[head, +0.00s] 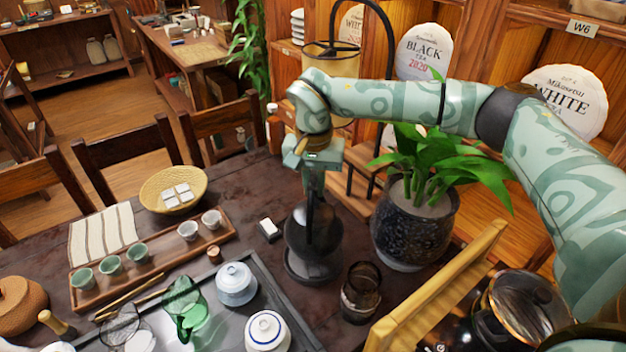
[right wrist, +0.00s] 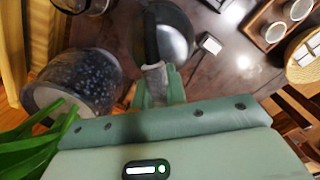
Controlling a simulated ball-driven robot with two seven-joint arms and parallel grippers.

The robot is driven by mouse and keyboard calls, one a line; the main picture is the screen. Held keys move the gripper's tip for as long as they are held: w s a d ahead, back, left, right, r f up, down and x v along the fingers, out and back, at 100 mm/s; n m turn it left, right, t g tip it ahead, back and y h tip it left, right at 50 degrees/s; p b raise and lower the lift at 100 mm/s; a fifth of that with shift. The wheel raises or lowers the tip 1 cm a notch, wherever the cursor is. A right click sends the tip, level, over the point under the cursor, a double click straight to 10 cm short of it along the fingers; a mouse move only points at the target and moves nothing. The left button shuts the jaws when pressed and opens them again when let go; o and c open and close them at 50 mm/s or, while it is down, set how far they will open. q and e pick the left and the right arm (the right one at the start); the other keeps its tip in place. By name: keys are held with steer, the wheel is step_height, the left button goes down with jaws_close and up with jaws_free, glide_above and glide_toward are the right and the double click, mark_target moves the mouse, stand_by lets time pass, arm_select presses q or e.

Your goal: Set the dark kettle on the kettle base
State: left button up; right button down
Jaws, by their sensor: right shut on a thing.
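The dark kettle (head: 302,236) is upright in the middle of the table in the head view. It also shows in the right wrist view (right wrist: 177,38). My right gripper (head: 318,182) is above it, pointing down, shut on its handle; the fingers (right wrist: 158,88) also show in the right wrist view. The dark kettle base (head: 308,275) is a round disc directly under the kettle, mostly hidden by it. I cannot tell whether the kettle touches the base or hangs slightly above it. My left gripper is out of view.
A potted plant (head: 408,232) stands close right of the kettle. A dark glass (head: 361,298) is in front right, a small white block (head: 268,229) to the left. A tea tray (head: 262,272) with lidded pots and a green glass pitcher (head: 190,308) lies at front left.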

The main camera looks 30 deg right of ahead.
steer(key=shift+f+b, duration=2.1)
steer(key=shift+f, duration=0.45)
steer(key=shift+r, duration=0.15)
steer(key=shift+p, duration=0.5)
steer(key=shift+p, duration=0.4)
steer(key=shift+f, duration=0.65)
steer(key=c, duration=1.7)
jaws_free()
steer(key=shift+s, duration=0.1)
